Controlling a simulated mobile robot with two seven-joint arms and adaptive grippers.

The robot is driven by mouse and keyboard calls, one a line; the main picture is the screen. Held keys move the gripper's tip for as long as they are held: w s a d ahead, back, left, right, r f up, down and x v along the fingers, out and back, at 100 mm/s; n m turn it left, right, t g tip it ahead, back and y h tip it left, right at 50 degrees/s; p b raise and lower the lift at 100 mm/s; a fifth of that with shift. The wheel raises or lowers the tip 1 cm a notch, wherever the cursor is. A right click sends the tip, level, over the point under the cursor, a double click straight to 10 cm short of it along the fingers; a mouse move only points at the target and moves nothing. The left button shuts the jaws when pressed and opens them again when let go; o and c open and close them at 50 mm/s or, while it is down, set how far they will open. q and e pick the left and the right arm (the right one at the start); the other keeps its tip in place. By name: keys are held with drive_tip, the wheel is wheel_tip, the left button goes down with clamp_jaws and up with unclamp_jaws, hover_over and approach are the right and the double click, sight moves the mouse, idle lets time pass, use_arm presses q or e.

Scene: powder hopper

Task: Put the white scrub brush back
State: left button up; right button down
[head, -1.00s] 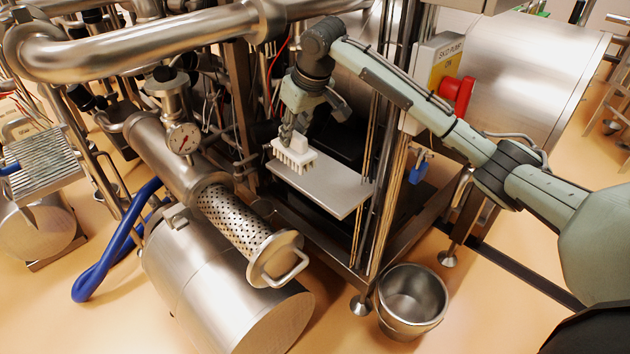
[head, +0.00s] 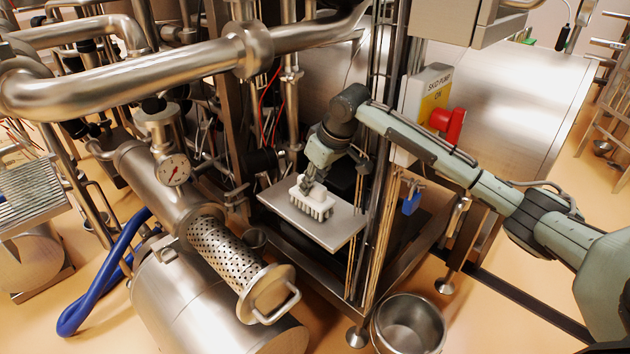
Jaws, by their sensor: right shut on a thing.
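The white scrub brush (head: 312,201) is at the grey shelf plate (head: 333,232) inside the skid frame, bristles facing down. It is over the middle of the plate; I cannot tell whether the bristles touch it. My right gripper (head: 307,187) is shut on the top of the brush, reaching in from the right. My left gripper is not in view.
A perforated strainer basket (head: 225,250) sticks out of its pipe housing left of the plate. Frame posts and thin rods (head: 366,230) stand right of the plate, near my right arm. A red switch (head: 448,124), a blue padlock (head: 411,200) and a steel bucket (head: 408,325) are further right.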

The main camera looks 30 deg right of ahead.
drive_tip(key=shift+w+f, duration=0.1)
drive_tip(key=shift+f, duration=0.2)
drive_tip(key=shift+r, duration=0.15)
drive_tip(key=c, duration=1.4)
unclamp_jaws()
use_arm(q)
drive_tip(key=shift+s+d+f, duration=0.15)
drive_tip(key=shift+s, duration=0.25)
